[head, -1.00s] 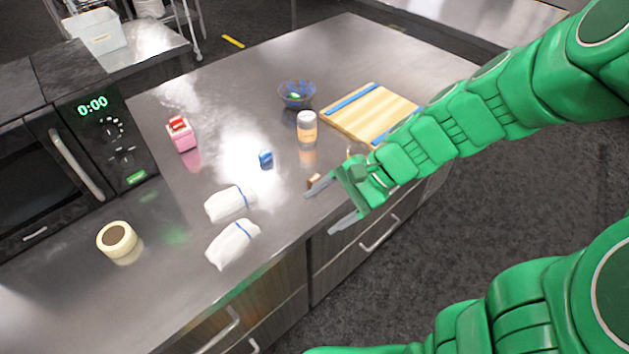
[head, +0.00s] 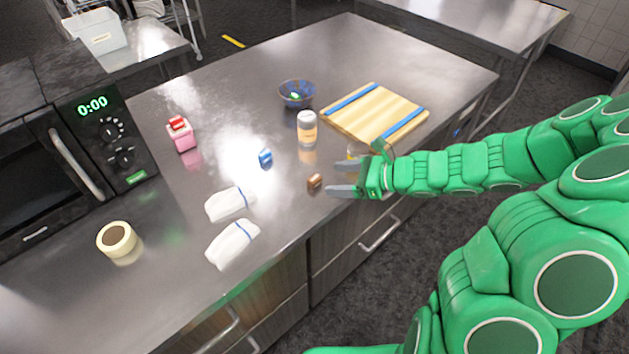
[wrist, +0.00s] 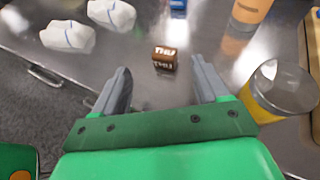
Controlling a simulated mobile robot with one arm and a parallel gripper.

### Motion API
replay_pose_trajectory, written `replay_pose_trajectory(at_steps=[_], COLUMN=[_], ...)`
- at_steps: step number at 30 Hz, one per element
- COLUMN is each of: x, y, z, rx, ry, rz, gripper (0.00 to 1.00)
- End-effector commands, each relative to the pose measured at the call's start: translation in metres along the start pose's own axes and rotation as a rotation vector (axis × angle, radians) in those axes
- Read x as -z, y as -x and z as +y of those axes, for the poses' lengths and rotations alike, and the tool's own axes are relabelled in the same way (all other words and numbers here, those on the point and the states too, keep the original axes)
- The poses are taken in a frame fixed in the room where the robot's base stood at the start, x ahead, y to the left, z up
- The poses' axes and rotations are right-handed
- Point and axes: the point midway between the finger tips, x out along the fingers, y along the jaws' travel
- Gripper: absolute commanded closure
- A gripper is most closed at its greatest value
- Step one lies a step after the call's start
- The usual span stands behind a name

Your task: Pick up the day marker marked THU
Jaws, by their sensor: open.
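A small brown block (head: 314,183) with white lettering stands on the steel counter near its front edge. In the wrist view the brown block (wrist: 164,58) shows letters that seem to start with T; the rest is too small to read surely. A small blue block (head: 265,158) stands farther back on the counter; its top edge of the wrist view part (wrist: 177,5) is cut off. My gripper (head: 338,178) is open and empty, just right of the brown block. In the wrist view the block lies ahead, between the lines of the two fingers (wrist: 160,70).
Two white cloth bundles (head: 231,244) lie left of the brown block. A glass jar (wrist: 282,90) stands close to my right finger. An orange shaker (head: 307,128), a blue bowl (head: 297,94) and a cutting board (head: 370,113) are farther back.

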Motion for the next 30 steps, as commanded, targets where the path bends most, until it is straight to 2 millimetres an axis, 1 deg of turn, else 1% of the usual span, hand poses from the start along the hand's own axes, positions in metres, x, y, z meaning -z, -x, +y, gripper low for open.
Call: replay_pose_trajectory(at_steps=[1, 5, 15, 20, 30], x=[0.004, 0.006, 0.004, 0.004, 0.003], y=[0.000, -0.002, -0.024, -0.031, -0.063], z=[-0.002, -0.005, -0.004, -0.005, -0.005], rx=[0.007, 0.017, 0.015, 0.015, 0.014], ry=[-0.018, -0.036, -0.034, -0.034, -0.036], rz=[-0.002, -0.004, -0.007, -0.006, -0.008], gripper=[0.26, 0.26, 0.26, 0.26, 0.26])
